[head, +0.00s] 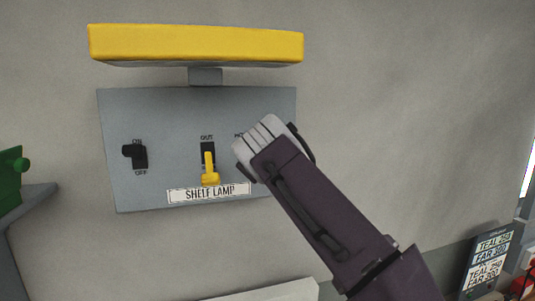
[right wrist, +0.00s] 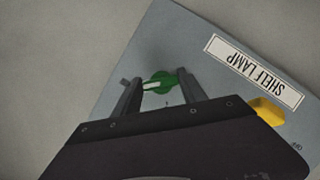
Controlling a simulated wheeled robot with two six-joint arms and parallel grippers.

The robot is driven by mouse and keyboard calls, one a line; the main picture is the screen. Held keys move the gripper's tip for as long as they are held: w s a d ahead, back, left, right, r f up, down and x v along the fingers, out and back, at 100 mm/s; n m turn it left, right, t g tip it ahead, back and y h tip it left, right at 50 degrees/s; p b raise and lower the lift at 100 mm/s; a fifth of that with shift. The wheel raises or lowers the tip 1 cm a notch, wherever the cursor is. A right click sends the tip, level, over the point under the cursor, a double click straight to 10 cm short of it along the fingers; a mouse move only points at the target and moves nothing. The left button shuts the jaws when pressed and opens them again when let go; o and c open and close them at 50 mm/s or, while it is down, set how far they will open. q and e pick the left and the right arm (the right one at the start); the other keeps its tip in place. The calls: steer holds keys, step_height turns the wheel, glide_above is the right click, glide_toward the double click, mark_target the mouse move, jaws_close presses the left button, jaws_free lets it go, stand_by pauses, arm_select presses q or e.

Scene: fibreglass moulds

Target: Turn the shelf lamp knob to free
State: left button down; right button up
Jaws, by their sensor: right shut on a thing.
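The grey shelf lamp panel (head: 120,190) is on the wall, with a "SHELF LAMP" label (head: 208,192). Its green knob (right wrist: 161,82) has a white pointer mark, directed left in the right wrist view. My right gripper (right wrist: 158,88) is shut on the knob, one finger on each side. In the head view my right gripper (head: 262,143) covers the knob and most of its lettering; only the start of one word shows at its upper left. The word the pointer faces cannot be read. My left gripper is not in view.
Left of the knob are a yellow lever (head: 209,168), pointing down below "OUT", and a black ON/OFF switch (head: 135,157). A yellow bar (head: 195,45) juts out above the panel. A green object (head: 10,172) stands far left, and a sign (head: 488,262) stands lower right.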

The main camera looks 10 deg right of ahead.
steer(key=shift+r, duration=0.4)
steer(key=o, duration=1.4)
steer(key=shift+c, duration=0.2)
steer(key=b+v, duration=0.2)
steer(key=v, duration=0.6)
steer(key=shift+s, duration=0.2)
steer(key=shift+a+f, duration=0.1)
steer(key=shift+f, duration=0.1)
